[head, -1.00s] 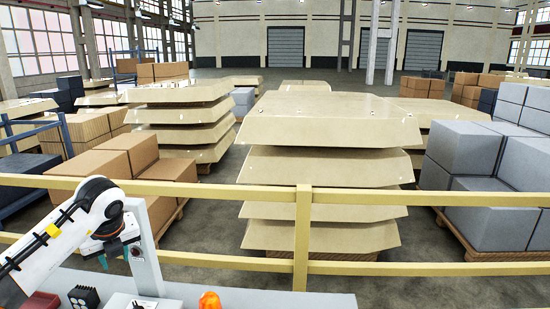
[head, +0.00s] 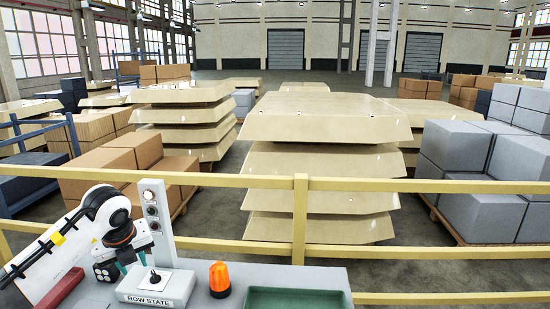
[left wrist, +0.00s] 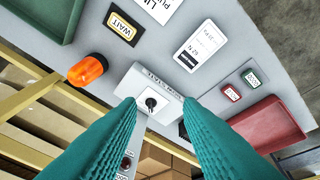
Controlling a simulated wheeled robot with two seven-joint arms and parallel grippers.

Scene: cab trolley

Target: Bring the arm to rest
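My left gripper (head: 131,263) is over the console, its teal fingers pointing down beside the grey ROW STATE box (head: 138,291). In the left wrist view the two fingers (left wrist: 160,104) are apart, with nothing held between them. The black knob (head: 155,279) on the box shows in the gap between the fingertips in the left wrist view (left wrist: 151,102). A clear margin shows on both sides of it there. I cannot tell how high the tips are above the box. My right gripper is in neither view.
The console (head: 185,263) carries an orange beacon (head: 220,279), a green tray (head: 295,300), a red tray (left wrist: 268,124) and a grey post (head: 154,220) with buttons. A yellow railing (head: 400,186) runs behind. Beyond it stand stacked cream panels (head: 320,160) and grey boxes (head: 480,212).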

